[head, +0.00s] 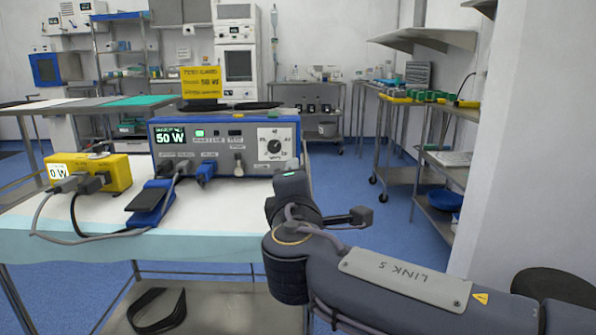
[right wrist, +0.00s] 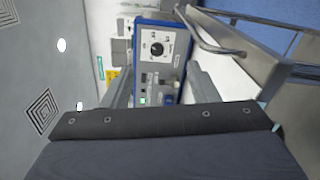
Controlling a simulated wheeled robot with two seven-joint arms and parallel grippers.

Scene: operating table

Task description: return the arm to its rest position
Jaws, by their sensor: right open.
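My right arm comes in from the lower right in the head view, its grey link (head: 400,280) marked "LINK 5". Its wrist (head: 290,195) is raised at the right front edge of the white-topped table (head: 215,210). The fingers of my right gripper (right wrist: 160,72) show in the right wrist view as two grey pieces spread apart, with nothing held between them. They point toward the blue-framed generator (head: 225,145), which also shows in the right wrist view (right wrist: 157,65). The gap to it is hard to judge. My left gripper is in neither view.
A yellow box (head: 118,174) with plugged cables and a blue foot pedal (head: 150,203) lie on the table. A yellow sign (head: 201,82) stands behind the generator. Carts (head: 400,175) and a wall (head: 530,150) are at right. Blue floor (head: 385,230) is clear between table and carts.

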